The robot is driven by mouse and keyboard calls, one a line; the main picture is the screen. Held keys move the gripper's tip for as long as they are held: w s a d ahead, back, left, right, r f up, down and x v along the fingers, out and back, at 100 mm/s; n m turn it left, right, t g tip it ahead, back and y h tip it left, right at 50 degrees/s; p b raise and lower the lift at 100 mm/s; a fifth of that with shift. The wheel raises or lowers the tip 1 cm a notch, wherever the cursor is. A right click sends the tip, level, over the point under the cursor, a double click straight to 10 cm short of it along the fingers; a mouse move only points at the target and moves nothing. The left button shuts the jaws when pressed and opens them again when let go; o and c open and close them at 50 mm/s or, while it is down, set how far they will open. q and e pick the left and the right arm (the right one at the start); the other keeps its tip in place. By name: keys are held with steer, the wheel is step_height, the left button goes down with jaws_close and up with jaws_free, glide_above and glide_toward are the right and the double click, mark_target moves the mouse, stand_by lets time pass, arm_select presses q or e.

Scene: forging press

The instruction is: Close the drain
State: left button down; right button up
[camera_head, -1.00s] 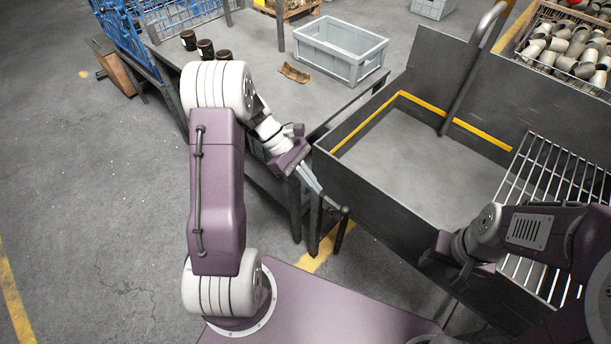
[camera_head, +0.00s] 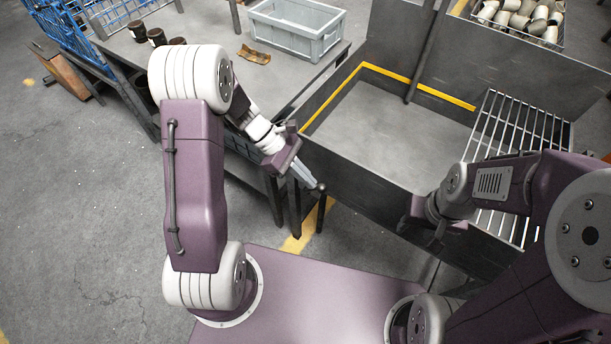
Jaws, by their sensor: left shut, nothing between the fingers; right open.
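The basin (camera_head: 385,140) is a dark grey metal tank with a yellow stripe inside its rim, in the middle right. A dark upright handle (camera_head: 320,212) with a rounded top stands at its front left corner; it looks like the drain handle. The drain opening itself is not visible. My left gripper (camera_head: 314,182) is shut and empty, its pale fingertips pointing down to the right at the handle's top; I cannot tell whether they touch it. My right gripper (camera_head: 437,239) is open, in front of the basin's front wall, its fingers small and dark.
A metal rack (camera_head: 515,125) lies across the basin's right part. A table at left holds a grey crate (camera_head: 297,30), dark cups (camera_head: 157,37) and a brown bracket (camera_head: 254,55). A basket of metal parts (camera_head: 520,18) stands behind.

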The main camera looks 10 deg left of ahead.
mark_target(322, 189)
arm_select(q)
steer(key=d+y+p, duration=0.1)
steer(key=s+d+y+p, duration=0.1)
steer(key=d, duration=0.1)
steer(key=d+f+t+y+p, duration=0.1)
steer(key=shift+s+d+f+y, duration=0.1)
steer(key=shift+s+d+y, duration=0.15)
steer(key=shift+s+y, duration=0.1)
steer(key=shift+s+d+f+t+y, duration=0.15)
steer(key=shift+s+d+f+y, duration=0.15)
steer(key=shift+d+f, duration=0.25)
steer(key=shift+s+d+f+t+y, duration=0.15)
steer(key=shift+d+f+y, duration=0.2)
steer(key=shift+d+f, duration=0.2)
steer(key=shift+s+f, duration=0.15)
